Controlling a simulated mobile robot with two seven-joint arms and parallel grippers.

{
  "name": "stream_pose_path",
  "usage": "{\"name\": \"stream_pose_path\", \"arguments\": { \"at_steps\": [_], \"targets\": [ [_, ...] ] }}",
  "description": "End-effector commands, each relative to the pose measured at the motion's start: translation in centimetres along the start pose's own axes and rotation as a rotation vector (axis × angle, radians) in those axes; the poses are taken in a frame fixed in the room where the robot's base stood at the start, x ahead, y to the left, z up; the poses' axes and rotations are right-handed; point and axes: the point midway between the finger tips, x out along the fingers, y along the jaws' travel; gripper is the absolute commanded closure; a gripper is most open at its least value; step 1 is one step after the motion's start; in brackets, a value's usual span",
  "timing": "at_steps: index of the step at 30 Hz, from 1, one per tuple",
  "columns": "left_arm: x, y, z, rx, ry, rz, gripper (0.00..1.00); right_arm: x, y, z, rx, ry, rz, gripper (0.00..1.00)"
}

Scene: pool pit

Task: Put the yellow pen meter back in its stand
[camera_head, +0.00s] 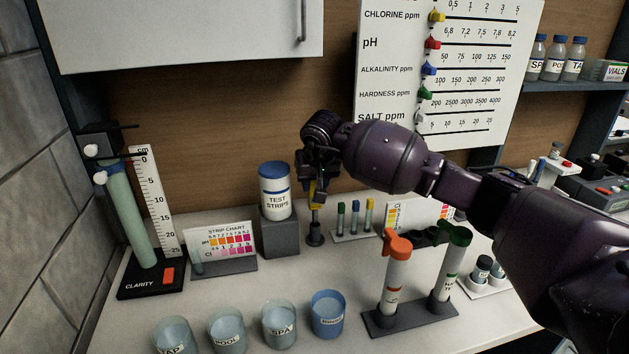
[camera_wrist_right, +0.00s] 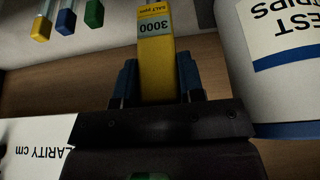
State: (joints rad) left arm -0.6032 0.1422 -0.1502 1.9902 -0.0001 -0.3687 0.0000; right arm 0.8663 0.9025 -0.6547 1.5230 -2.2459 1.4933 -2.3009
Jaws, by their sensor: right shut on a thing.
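The yellow pen meter (camera_head: 317,191) is upright in my right gripper (camera_head: 315,180), its thin lower end pointing down. In the right wrist view, the yellow meter (camera_wrist_right: 156,60) shows a display reading 3000, and the blue fingertips of the right gripper (camera_wrist_right: 157,82) are shut on its two sides. A small dark round stand (camera_head: 315,236) is on the white counter directly below the meter. The meter's lower end is at or just above the stand's top; I cannot tell whether it is inside. My left gripper is out of view.
A test strips tub (camera_head: 275,190) on a grey block (camera_head: 279,235) stands close left of the stand. Small colour-capped vials (camera_head: 355,217) are close right. Cups (camera_head: 280,322) and a rack with capped tubes (camera_head: 397,275) stand in front.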

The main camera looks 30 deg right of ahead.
Motion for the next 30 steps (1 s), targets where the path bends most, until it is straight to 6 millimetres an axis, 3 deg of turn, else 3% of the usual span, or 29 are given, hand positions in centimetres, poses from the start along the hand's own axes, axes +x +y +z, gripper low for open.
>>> {"name": "stream_pose_path", "arguments": {
  "at_steps": [15,30],
  "targets": [
    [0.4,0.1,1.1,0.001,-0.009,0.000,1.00,1.2,0.0,0.5,0.000,0.001,0.000,0.89],
    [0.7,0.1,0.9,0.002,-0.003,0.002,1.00,1.5,0.0,0.6,0.000,0.001,0.000,0.89]
  ]
}}
